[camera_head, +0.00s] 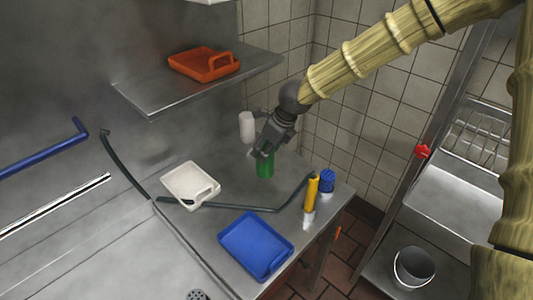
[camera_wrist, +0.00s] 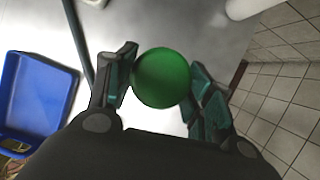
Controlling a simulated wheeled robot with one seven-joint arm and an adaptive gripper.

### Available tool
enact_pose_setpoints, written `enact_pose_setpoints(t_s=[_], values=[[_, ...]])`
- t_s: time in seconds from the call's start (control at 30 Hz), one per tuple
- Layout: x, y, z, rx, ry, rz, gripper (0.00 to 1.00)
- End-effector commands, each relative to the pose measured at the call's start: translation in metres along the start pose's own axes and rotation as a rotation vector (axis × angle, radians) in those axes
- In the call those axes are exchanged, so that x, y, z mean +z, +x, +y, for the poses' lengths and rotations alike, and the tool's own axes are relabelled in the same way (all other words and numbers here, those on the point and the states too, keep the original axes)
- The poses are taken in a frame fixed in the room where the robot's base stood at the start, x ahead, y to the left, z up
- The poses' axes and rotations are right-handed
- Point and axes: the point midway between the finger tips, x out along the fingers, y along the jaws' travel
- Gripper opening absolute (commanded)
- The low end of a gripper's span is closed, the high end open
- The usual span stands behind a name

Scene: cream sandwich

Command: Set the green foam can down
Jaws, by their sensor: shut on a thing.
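The green foam can (camera_head: 265,166) is at the back of the metal counter, near the tiled corner. My gripper (camera_head: 264,150) comes down on it from above and is shut on its upper part. In the wrist view the can's round green top (camera_wrist: 162,78) sits between the two fingers of my gripper (camera_wrist: 160,92). The can looks about upright. I cannot tell whether its base touches the counter.
A white tray (camera_head: 180,178) and a blue tray (camera_head: 235,238) lie on the counter. A yellow bottle (camera_head: 311,192) and a blue-topped container (camera_head: 327,180) stand at the right edge. A white cylinder (camera_head: 247,127) is behind the can. An orange tray (camera_head: 190,57) sits on the shelf (camera_head: 150,98).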

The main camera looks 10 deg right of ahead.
Motion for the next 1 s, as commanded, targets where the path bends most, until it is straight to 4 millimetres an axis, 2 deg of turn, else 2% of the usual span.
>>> enact_pose_setpoints(t_s=[0.07, 0.4, 0.83, 0.87, 0.97, 1.0], values=[[0.006, 0.002, -0.006, -0.001, 0.000, -0.001, 0.15], [-0.008, 0.032, -0.004, -0.001, -0.002, 0.001, 0.15], [-0.010, 0.037, -0.004, 0.000, -0.001, -0.001, 0.15], [-0.011, 0.037, -0.004, 0.000, -0.001, 0.000, 0.54], [-0.011, 0.036, -0.004, 0.000, -0.001, 0.000, 0.72], [-0.011, 0.036, -0.004, 0.000, -0.001, 0.000, 0.74]])
